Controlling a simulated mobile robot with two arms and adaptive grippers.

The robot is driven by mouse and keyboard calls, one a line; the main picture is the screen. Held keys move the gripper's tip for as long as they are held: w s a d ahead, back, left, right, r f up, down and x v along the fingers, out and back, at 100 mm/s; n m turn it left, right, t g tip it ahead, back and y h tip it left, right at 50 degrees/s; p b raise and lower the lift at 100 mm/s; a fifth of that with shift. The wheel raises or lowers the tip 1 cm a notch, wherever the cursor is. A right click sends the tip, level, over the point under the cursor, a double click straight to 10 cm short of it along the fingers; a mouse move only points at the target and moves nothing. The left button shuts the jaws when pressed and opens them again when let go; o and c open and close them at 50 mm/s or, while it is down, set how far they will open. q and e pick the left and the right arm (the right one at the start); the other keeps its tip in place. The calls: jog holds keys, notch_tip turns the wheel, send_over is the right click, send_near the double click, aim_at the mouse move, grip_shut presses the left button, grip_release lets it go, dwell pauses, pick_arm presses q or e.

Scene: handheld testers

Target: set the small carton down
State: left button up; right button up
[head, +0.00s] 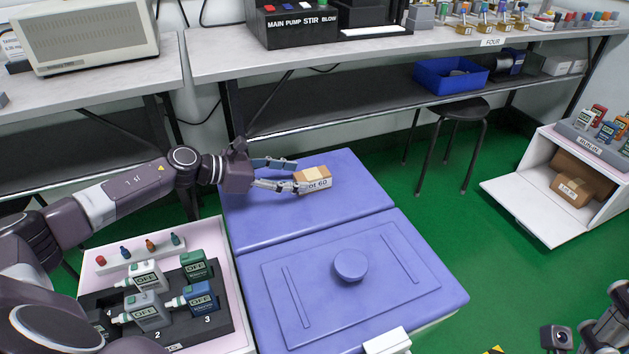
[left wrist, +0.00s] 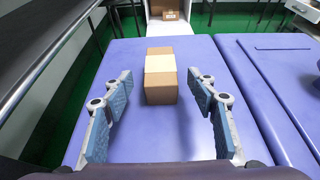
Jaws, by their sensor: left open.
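The small carton (head: 314,180) is a brown box with a pale band and printed lettering. It rests on the far section of the blue-violet padded surface (head: 345,215). In the left wrist view the carton (left wrist: 160,77) sits upright between and slightly beyond my left gripper's spread fingers (left wrist: 161,118), with a gap on both sides. In the head view my left gripper (head: 296,175) is open beside the carton's left end. At the lower right edge of the head view, part of my right arm shows, but its fingertips cannot be made out.
A tray of handheld testers (head: 160,300) stands left of the padded surface. A round knob (head: 351,266) rises from its near section. A black stool (head: 461,108) and an open white cabinet (head: 535,195) holding another carton (head: 581,180) stand to the right. Workbenches (head: 400,55) run along the back.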

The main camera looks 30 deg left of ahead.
aim_at(308, 175)
pick_arm(q)
jog(key=x, duration=0.2)
jog(key=b+x, duration=0.1)
jog(key=x, duration=0.2)
jog(key=shift+w+d+r, duration=0.1)
jog(key=shift+w+d, duration=0.15)
jog(key=shift+d, duration=0.05)
jog(key=shift+r, duration=0.1)
jog(key=c, duration=1.4)
